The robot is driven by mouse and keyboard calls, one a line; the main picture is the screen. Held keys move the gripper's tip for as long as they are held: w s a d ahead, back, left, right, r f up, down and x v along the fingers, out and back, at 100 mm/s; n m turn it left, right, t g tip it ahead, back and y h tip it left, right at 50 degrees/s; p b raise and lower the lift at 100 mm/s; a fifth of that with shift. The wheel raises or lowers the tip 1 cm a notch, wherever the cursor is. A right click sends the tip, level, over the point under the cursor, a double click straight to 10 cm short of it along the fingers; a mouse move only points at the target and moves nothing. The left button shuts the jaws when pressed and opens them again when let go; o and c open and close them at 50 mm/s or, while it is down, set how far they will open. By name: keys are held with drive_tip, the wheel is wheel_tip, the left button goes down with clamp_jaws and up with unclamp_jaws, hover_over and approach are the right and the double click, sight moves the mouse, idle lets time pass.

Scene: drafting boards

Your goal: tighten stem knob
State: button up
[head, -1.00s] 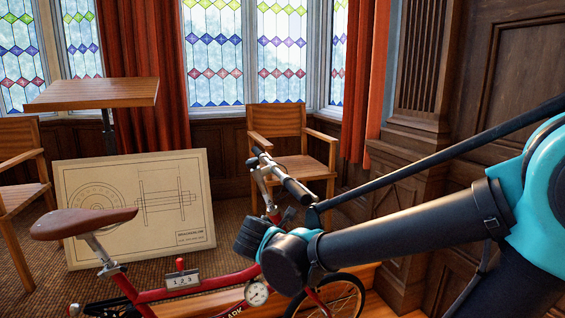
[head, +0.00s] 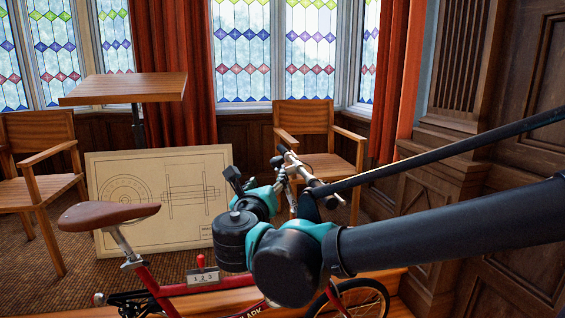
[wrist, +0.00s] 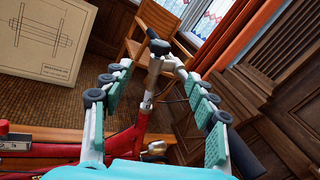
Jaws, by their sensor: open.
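A red bicycle (head: 165,291) with a brown saddle stands before me. Its silver handlebar stem (wrist: 153,72) rises between my fingers in the wrist view, apart from both. A small clamp-like part (wrist: 147,104) sits low on the stem; I cannot tell if it is the stem knob. The handlebar (wrist: 160,47) runs across beyond the fingertips, and it also shows in the head view (head: 292,162). My gripper (wrist: 156,72) is open and empty, one finger on each side of the stem. In the head view my wrist hides the lower stem.
A drawing board (head: 158,195) leans behind the bicycle. A wooden chair (head: 305,122) stands beyond the handlebar, another chair (head: 42,160) at left. Dark wood panelling (wrist: 285,110) is close on the right.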

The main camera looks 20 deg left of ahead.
sight(277, 161)
drive_tip(key=w+a, duration=0.1)
drive_tip(key=w, duration=0.4)
drive_tip(key=w+a, duration=0.1)
drive_tip(key=w, duration=0.4)
drive_tip(key=w+a, duration=0.1)
drive_tip(key=w, duration=0.4)
drive_tip(key=shift+w, duration=0.35)
drive_tip(key=shift+d, duration=0.1)
drive_tip(key=shift+c, duration=0.6)
drive_tip(key=c, duration=1.1)
drive_tip(key=shift+o, duration=0.2)
drive_tip(key=shift+h, duration=0.3)
drive_tip(key=m+h, duration=0.1)
drive_tip(key=m+t+h, duration=0.1)
drive_tip(key=m+h, duration=0.1)
drive_tip(key=shift+a+f+h, duration=0.1)
drive_tip(key=shift+a+h, duration=0.1)
drive_tip(key=shift+h, duration=0.1)
drive_tip(key=m+h, duration=0.3)
drive_tip(key=h, duration=0.1)
drive_tip(key=m+g+h, duration=0.2)
drive_tip(key=m+h, duration=0.2)
drive_tip(key=h, duration=0.1)
drive_tip(key=m+g+h, duration=0.3)
drive_tip(key=m+h, duration=0.1)
drive_tip(key=h, duration=0.1)
drive_tip(key=shift+d+m, duration=0.15)
drive_tip(key=shift+m, duration=0.25)
drive_tip(key=shift+g+h, duration=0.3)
drive_tip(key=shift+h, duration=0.1)
